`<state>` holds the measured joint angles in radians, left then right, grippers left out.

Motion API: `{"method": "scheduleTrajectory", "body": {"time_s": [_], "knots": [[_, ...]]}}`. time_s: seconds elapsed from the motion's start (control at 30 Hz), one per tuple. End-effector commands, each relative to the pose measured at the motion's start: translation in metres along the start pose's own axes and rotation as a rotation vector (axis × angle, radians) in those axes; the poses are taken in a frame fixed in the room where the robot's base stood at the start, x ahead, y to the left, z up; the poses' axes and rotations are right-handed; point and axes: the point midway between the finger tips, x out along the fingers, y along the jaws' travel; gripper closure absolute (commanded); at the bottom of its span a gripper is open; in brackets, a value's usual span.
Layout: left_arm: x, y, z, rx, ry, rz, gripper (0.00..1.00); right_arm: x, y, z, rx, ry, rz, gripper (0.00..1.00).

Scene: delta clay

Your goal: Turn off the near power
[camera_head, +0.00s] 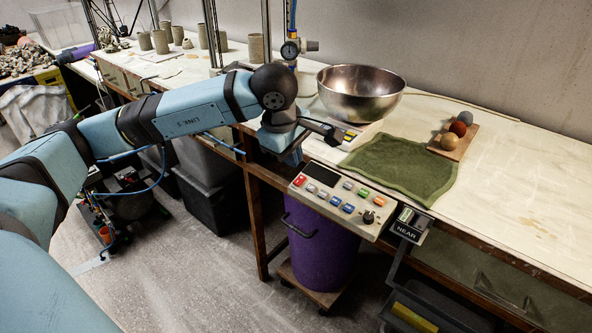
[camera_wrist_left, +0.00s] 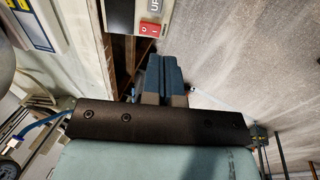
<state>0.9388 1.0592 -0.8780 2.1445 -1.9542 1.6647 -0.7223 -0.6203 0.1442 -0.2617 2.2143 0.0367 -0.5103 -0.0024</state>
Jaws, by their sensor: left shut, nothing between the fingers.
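A small dark box lettered "NEAR" (camera_head: 408,226) hangs at the table's front edge, right of the control panel (camera_head: 339,203). Its switch detail is too small to read. The panel carries a red button (camera_head: 299,181), several coloured buttons and a black knob. My left gripper (camera_head: 291,156) is shut and empty, pointing down by the table edge, behind and left of the panel, apart from the NEAR box. In the left wrist view its blue fingers (camera_wrist_left: 165,77) are together. My right gripper is out of view.
A green cloth (camera_head: 403,168) lies behind the panel. A steel bowl (camera_head: 360,92) stands behind the gripper. A small board (camera_head: 449,149) holds three balls at the right. A purple bin (camera_head: 318,248) stands below the panel. The right tabletop is mostly clear.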

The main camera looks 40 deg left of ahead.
Motion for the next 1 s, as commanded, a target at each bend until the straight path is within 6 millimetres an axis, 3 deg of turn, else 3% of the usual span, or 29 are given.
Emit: {"method": "scheduleTrajectory", "body": {"time_s": [0.1, 0.33, 1.0], "knots": [[-0.029, 0.001, 0.0, -0.001, 0.001, 0.004, 1.0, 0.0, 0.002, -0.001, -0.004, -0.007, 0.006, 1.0], [-0.061, 0.001, -0.001, -0.001, 0.001, 0.004, 1.0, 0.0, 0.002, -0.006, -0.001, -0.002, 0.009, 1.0], [-0.068, 0.0, -0.001, -0.002, 0.001, 0.004, 1.0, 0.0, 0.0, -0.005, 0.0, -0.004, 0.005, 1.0]]}}
